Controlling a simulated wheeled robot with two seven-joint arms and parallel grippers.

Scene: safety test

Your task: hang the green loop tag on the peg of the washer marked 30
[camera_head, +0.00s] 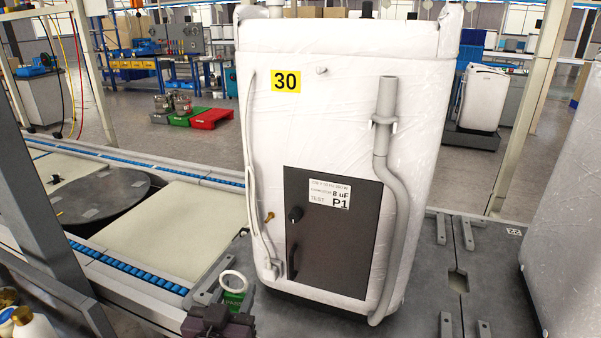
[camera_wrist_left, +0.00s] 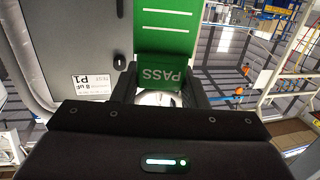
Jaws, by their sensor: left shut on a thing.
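The washer marked 30 (camera_head: 345,120) stands upright, wrapped in clear film, with a yellow 30 label (camera_head: 286,80). A small brass peg-like part (camera_head: 269,216) sticks out low on its front, left of the dark panel. A pale round knob (camera_head: 322,70) sits right of the label. My left gripper (camera_head: 236,307) is at the bottom, in front of the washer's lower left. It is shut on the green loop tag (camera_head: 234,297), whose white ring (camera_head: 233,281) stands above the jaws, apart from the brass peg. The wrist view shows the tag's upside-down PASS face (camera_wrist_left: 160,74) between the fingers.
A grey hose (camera_head: 388,150) runs down the washer's right front. A conveyor with blue rollers (camera_head: 120,276) and a pale board (camera_head: 165,232) lies to the left. Another wrapped washer (camera_head: 570,240) stands at the right edge. Grey rails (camera_head: 446,325) lie on the dark platform.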

